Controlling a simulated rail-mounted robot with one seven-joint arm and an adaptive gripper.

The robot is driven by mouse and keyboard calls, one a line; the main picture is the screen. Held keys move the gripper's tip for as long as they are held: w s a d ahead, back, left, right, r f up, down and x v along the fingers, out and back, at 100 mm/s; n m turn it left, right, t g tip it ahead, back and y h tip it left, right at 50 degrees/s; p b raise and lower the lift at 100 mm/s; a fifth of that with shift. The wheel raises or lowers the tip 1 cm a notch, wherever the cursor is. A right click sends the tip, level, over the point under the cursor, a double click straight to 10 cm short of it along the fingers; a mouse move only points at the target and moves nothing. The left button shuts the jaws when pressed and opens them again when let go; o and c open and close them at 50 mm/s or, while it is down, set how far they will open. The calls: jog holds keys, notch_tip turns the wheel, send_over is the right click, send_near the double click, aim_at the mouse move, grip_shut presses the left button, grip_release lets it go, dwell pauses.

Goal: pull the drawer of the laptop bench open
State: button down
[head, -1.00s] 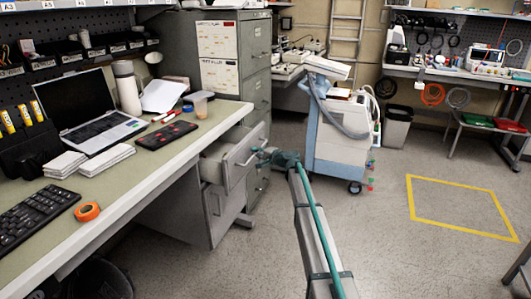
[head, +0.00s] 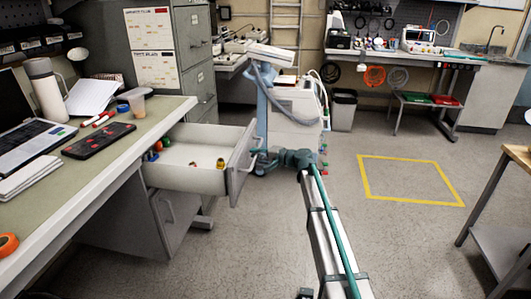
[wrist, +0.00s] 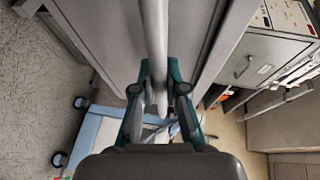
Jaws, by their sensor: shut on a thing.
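The drawer (head: 190,180) of the laptop bench (head: 135,145) stands far out from under the bench top, with small coloured items lying inside. Its grey front carries a bar handle (head: 251,152). My gripper (head: 262,157) is at the handle, to the right of the drawer front. In the wrist view, my gripper (wrist: 160,100) has its teal fingers on either side of the handle bar (wrist: 155,50), shut on it. The fingertips' exact contact is partly hidden in the head view.
The laptop (head: 30,135) and a red-and-black device (head: 98,140) lie on the bench top. A filing cabinet (head: 195,65) stands behind the drawer. A wheeled blue-and-white machine (head: 290,110) stands just beyond my gripper. Open floor with a yellow outline (head: 410,180) lies to the right.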

jog(key=shift+d, duration=0.3)
jog(key=c, duration=1.2)
grip_release()
jog(key=shift+s+d, duration=0.1)
jog(key=v, duration=1.1)
jog(key=shift+s+d+r, duration=0.15)
jog(key=shift+s+d, duration=0.05)
jog(key=shift+d, duration=0.1)
